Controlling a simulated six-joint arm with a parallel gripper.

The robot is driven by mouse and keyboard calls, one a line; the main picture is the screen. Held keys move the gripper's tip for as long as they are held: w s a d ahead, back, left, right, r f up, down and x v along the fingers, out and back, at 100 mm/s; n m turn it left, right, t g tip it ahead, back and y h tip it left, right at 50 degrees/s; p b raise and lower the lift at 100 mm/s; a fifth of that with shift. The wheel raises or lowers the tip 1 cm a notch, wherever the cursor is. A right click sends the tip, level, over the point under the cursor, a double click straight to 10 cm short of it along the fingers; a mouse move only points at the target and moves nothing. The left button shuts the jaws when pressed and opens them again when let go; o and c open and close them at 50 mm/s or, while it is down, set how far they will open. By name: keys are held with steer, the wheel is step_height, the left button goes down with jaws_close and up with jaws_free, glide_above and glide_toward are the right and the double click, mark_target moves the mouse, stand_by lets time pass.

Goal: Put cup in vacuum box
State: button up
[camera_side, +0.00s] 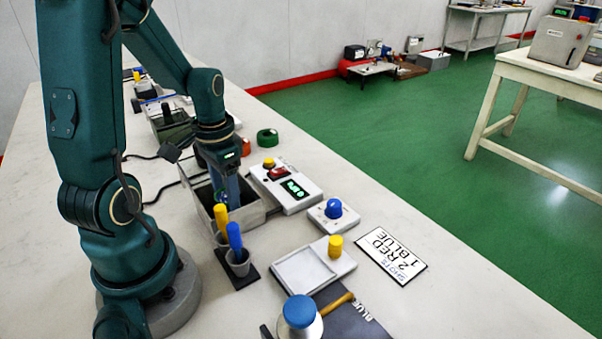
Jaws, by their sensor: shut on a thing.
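The vacuum box appears to be the open grey box (258,212) beside the white control unit. My gripper (222,198) points straight down into its open top. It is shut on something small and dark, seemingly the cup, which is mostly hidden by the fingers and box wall. Two small grey cups stand outside the box's near side on a dark base. One grey cup (239,264) has a blue-handled tool in it, and the other, partly hidden, has a yellow-handled one (221,216).
A white unit (312,203) with a green display stands right of the box. A blue-knob device (345,218), a white tray (290,292), a sign (390,257) and a blue-capped container (300,312) lie nearer. A green ring (268,137) is behind.

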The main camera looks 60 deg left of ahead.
steer(key=shift+f, duration=0.3)
steer(key=o, duration=1.4)
step_height(320, 180, up, 7)
stand_by(0.3)
